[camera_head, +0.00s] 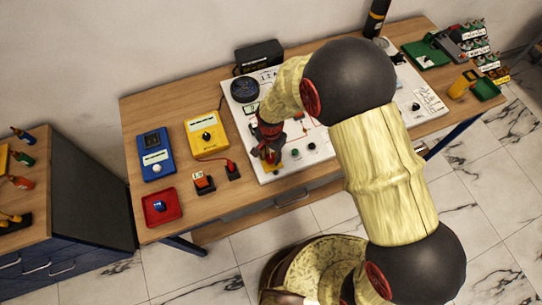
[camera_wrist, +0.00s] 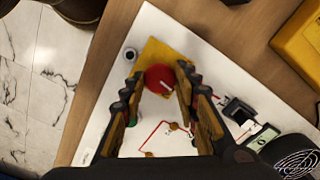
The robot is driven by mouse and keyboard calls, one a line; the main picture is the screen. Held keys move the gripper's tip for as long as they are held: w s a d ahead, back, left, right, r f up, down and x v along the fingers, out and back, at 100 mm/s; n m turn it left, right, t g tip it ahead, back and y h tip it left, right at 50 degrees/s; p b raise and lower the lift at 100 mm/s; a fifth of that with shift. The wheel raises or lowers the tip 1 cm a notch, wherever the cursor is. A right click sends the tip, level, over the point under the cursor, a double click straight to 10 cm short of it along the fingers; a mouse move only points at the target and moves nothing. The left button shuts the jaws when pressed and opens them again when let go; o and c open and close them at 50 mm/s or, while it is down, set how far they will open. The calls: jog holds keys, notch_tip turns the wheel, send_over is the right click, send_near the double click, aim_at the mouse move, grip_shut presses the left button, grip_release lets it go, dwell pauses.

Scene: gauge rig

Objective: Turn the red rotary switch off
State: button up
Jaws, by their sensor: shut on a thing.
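The red rotary switch (camera_wrist: 158,77) is a round red knob with a white pointer mark, set on a yellow plate (camera_wrist: 152,52) on the white board (camera_wrist: 216,72). In the wrist view its pointer slants toward the lower right. My gripper (camera_wrist: 160,76) is shut on the knob, with one finger on each side of it. In the head view my gripper (camera_head: 269,153) is low over the front left part of the white board (camera_head: 262,176). The arm and gripper hide the knob there; a bit of the yellow plate (camera_head: 271,170) shows.
Next to the plate are a small round fitting (camera_wrist: 130,54) and red wiring (camera_wrist: 150,135). A yellow meter (camera_head: 206,134), a blue meter (camera_head: 155,155) and a red tray (camera_head: 162,207) lie to the left. A black box (camera_head: 259,56) stands behind the board.

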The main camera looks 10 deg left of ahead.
aim_at(271, 158)
jog(key=n, duration=0.5)
jog(key=shift+n+b, duration=0.3)
jog(key=shift+b, duration=0.05)
jog(key=n, duration=0.5)
jog(key=shift+w+n+b, duration=0.1)
jog(key=shift+n+b, duration=0.2)
jog(key=shift+r, duration=0.1)
jog(key=o, duration=1.2)
jog(key=shift+c, duration=0.2)
notch_tip(271, 158, up, 12)
